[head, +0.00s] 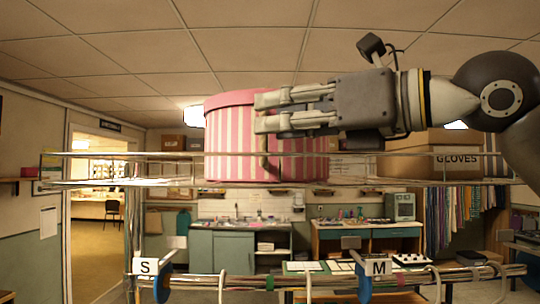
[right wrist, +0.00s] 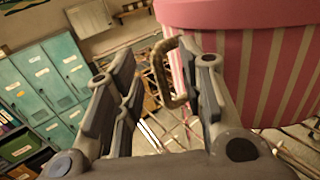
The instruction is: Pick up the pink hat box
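The pink hat box (head: 222,140) is round, with pink and pale stripes and a plain pink lid. It sits on the high rack shelf in the head view and fills the upper right of the right wrist view (right wrist: 262,65). A brown loop handle (head: 264,158) is at its side; in the right wrist view, the handle (right wrist: 157,70) shows between the fingers, closer to the right-hand one. My right gripper (head: 266,113) reaches in from the right and covers part of the box. Its fingers are apart. Contact with the handle cannot be told. My left gripper is out of view.
A cardboard box marked GLOVES (head: 440,160) stands on the same shelf at right, below my arm. The chrome shelf rail (head: 100,184) runs across the view. Below, a rod (head: 205,281) carries hangers and tags S and M. The shelf left of the hat box is clear.

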